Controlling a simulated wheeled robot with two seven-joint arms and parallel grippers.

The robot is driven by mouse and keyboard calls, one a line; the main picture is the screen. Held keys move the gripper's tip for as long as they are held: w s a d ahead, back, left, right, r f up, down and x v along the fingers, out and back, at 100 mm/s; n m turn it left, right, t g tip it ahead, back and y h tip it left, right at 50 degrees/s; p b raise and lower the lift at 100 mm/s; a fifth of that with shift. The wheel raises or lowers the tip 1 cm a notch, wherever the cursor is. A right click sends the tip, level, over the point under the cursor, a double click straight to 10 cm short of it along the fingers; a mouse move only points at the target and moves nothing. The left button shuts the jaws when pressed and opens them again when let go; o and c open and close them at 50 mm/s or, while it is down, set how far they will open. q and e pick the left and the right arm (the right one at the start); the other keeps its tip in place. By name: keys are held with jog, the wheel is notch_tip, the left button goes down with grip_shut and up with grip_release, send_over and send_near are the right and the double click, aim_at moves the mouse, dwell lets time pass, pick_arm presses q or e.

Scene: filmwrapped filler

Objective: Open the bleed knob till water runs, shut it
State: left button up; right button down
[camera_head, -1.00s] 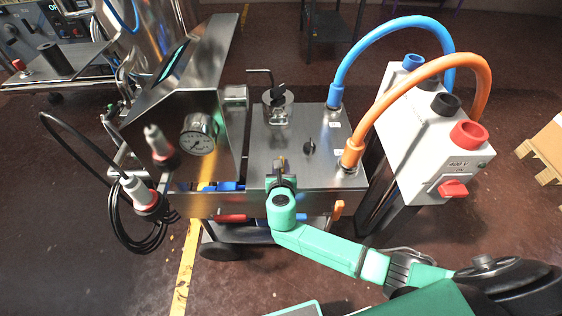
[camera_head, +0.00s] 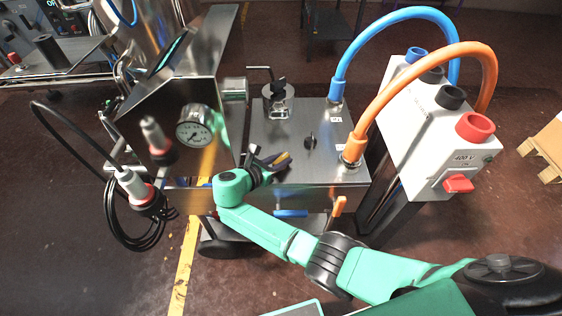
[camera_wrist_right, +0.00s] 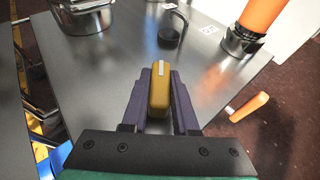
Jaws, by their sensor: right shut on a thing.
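A yellow knob with a white stripe (camera_wrist_right: 158,92), taken to be the bleed knob, sits between the two dark fingers of my right gripper (camera_wrist_right: 160,95) in the wrist view. The fingers are shut on it, one along each side. In the head view the yellow knob (camera_head: 284,158) shows at the front left of the steel top, with the gripper (camera_head: 274,163) reaching it from the left. A steel cup with a clear part (camera_head: 279,103) stands behind it under a bent pipe. I cannot make out running water. My left gripper is not in view.
A small black knob (camera_head: 310,142) is on the steel top (camera_head: 325,168). Blue (camera_head: 390,25) and orange (camera_head: 420,75) hoses arch to a grey box (camera_head: 415,135) on the right. A pressure gauge (camera_head: 195,128) faces front on the left, near a coiled black cable (camera_head: 140,222).

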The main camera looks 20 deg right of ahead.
dwell(0.4)
jog(key=c, duration=0.7)
grip_release()
